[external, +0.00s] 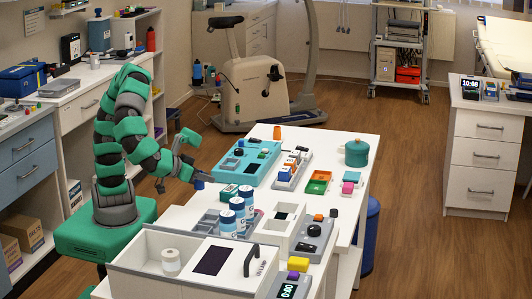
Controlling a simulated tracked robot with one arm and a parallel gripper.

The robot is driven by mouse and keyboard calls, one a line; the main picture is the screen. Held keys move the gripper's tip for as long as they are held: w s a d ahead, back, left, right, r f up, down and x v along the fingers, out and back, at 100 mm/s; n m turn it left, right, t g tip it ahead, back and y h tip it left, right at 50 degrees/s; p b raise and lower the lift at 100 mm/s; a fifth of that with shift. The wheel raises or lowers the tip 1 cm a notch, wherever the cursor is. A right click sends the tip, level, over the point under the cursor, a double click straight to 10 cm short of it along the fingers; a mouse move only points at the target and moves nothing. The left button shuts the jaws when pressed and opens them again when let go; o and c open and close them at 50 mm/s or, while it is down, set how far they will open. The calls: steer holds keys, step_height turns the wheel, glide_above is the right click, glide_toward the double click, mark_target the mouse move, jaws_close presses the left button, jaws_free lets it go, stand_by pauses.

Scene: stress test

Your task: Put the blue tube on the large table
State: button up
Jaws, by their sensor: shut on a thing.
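My gripper (194,176) is at the left edge of the large white table (345,210), at the end of the teal and dark grey arm. It is shut on a small dark blue thing (200,183), which looks like the blue tube. The arm's end partly hides it. It is at the table's left edge, and I cannot tell whether it touches the tabletop.
Several blue-and-white cans (237,207) stand in a grey tray just in front of the gripper. A teal panel (246,161) lies behind it. A white box with a black handle (251,261) fills the near end. Bare tabletop shows along the right side.

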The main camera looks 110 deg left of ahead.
steer(key=shift+n+g+y, duration=0.4)
steer(key=shift+n+g, duration=0.1)
steer(key=s+a+f, duration=0.1)
steer(key=s, duration=0.3)
steer(key=s+a+f+b, duration=0.1)
steer(key=s, duration=0.3)
steer(key=s+f+b, duration=0.1)
steer(key=s, duration=0.2)
steer(key=shift+s+a+f, duration=0.25)
steer(key=shift+s+a, duration=0.15)
steer(key=w+p, duration=0.1)
steer(key=w, duration=0.1)
steer(key=w+p, duration=0.2)
steer(key=w, duration=0.1)
steer(key=w+p, duration=0.2)
steer(key=shift+w+d+f, duration=0.15)
steer(key=shift+w+d, duration=0.1)
steer(key=shift+d, duration=0.05)
steer(key=w, duration=0.2)
steer(key=w+f+b, duration=0.1)
steer(key=w, duration=0.2)
steer(key=w+d, duration=0.1)
steer(key=w, duration=0.2)
steer(key=shift+w+f+b, duration=0.2)
steer(key=shift+w+b, duration=0.05)
steer(key=shift+b, duration=0.15)
steer(key=shift+f+b, duration=1.1)
steer(key=shift+f, duration=0.65)
steer(key=o, duration=0.9)
steer(key=shift+o, duration=0.2)
